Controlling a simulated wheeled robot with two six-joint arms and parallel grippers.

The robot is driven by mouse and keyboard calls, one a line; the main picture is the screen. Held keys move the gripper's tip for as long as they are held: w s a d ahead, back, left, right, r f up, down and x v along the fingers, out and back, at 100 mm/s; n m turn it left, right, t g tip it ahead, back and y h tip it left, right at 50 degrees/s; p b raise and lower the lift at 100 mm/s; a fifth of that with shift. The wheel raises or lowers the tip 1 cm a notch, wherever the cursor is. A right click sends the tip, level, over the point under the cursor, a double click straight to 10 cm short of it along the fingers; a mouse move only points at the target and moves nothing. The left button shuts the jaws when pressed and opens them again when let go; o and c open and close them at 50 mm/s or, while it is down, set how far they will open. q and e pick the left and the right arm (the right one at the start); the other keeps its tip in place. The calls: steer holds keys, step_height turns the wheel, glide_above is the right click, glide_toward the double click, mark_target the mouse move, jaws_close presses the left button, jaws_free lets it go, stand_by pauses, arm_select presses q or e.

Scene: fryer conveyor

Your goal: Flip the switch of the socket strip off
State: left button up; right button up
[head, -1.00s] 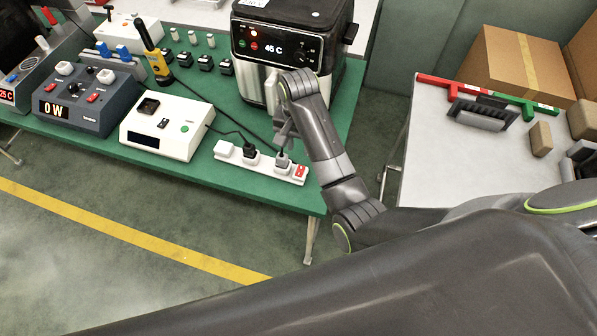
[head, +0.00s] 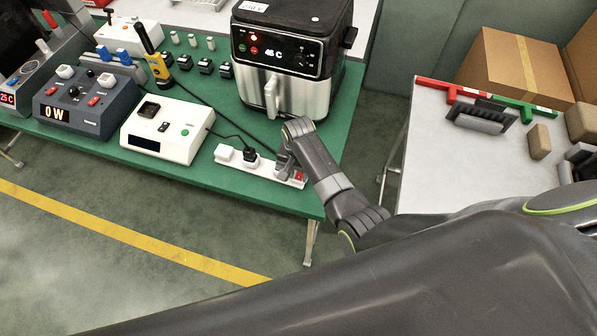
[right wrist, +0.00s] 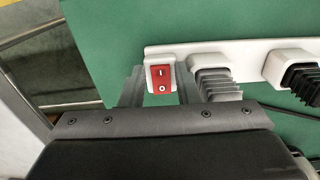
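The white socket strip (head: 262,170) lies near the front edge of the green table. Its red switch (head: 299,176) is at the strip's right end, partly hidden by my right gripper (head: 285,172). In the right wrist view the switch (right wrist: 161,80) shows its I and O marks. The right gripper (right wrist: 160,88) is open, with one finger on each side of the switch and nothing held. I cannot tell if it touches the strip. A plug with a grey ribbed boot (right wrist: 216,84) sits close beside one finger. My left gripper is not in view.
An air fryer (head: 290,60) reading 46 C stands behind the strip. A white device (head: 167,130) and a dark power meter (head: 88,100) stand to the left. A black plug (head: 251,156) and its cable lead from the strip. A white table with tools is at right.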

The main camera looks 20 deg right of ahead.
steer(key=shift+c, duration=0.4)
jaws_close()
steer(key=shift+w+d+r+g+y, duration=0.1)
steer(key=shift+w+d+g+y, duration=0.05)
steer(key=shift+g+y, duration=0.2)
steer(key=shift+w+d+g+y, duration=0.15)
steer(key=shift+g+y, duration=0.4)
steer(key=shift+g, duration=0.3)
steer(key=shift+o, duration=0.4)
jaws_free()
